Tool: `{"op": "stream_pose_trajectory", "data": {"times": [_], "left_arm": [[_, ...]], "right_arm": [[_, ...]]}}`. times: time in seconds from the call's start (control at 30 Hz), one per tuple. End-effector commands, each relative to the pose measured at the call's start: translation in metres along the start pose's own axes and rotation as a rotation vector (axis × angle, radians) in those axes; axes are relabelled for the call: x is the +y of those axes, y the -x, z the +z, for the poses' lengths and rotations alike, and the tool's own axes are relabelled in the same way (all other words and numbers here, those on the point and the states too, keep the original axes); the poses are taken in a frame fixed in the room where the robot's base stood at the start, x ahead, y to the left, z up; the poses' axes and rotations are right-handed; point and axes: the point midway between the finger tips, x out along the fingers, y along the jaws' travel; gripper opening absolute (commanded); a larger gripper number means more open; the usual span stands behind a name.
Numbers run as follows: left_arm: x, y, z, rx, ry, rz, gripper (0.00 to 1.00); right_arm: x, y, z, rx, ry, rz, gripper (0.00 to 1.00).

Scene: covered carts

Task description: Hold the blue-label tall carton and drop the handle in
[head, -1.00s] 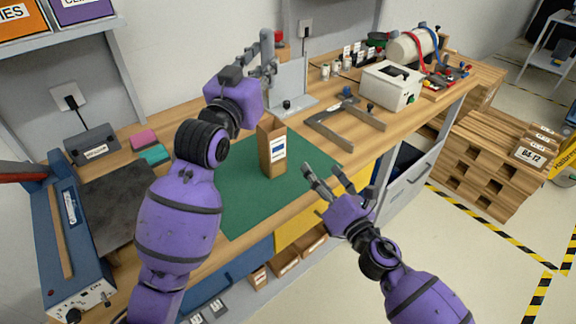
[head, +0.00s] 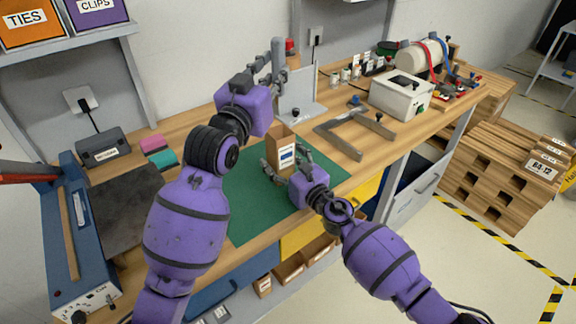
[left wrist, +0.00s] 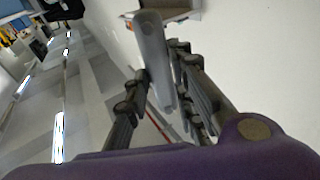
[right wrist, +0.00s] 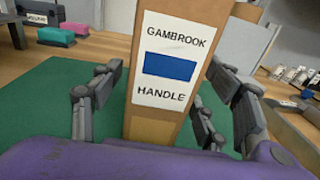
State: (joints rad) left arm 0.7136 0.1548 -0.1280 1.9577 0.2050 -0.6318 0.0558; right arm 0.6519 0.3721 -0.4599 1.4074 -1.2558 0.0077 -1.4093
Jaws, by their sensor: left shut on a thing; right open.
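The tall brown carton (head: 273,152) stands upright on the green mat (head: 245,200). In the right wrist view the carton (right wrist: 152,128) shows a white label with a blue block, reading "GAMBROOK HANDLE". My right gripper (head: 285,164) is open, with fingers on both sides of the carton. My left gripper (head: 269,75) is shut on a grey rod-like handle (head: 276,55) and holds it raised and roughly upright, behind and above the carton. The handle (left wrist: 152,60) also shows between the fingers in the left wrist view. The carton's inside is not clear to see.
A grey metal stand (head: 300,97) is behind the carton. A grey U-shaped frame (head: 345,140) and a white box (head: 398,95) lie to the right. Pink (head: 152,142) and teal (head: 162,159) blocks and a dark plate (head: 118,200) are to the left.

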Motion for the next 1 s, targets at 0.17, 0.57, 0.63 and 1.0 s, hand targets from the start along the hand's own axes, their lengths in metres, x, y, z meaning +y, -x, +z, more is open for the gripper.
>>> {"op": "stream_pose_trajectory", "data": {"times": [0.17, 0.57, 0.63, 1.0], "left_arm": [[0.0, 0.0, -0.001, 0.001, 0.0, 0.0, 0.0], [0.0, 0.0, -0.001, 0.001, 0.0, 0.0, 0.0], [0.0, 0.0, -0.001, 0.001, 0.0, 0.0, 0.0], [0.0, 0.001, 0.011, 0.0, 0.0, 0.0, 0.0]], "right_arm": [[0.0, -0.005, 0.0, 0.0, -0.001, 0.0, 0.69], [0.0, -0.004, 0.0, 0.0, -0.001, 0.0, 0.39], [0.0, -0.004, 0.0, 0.0, -0.001, 0.0, 0.29], [0.0, -0.004, 0.0, 0.0, -0.002, 0.0, 0.21]]}}
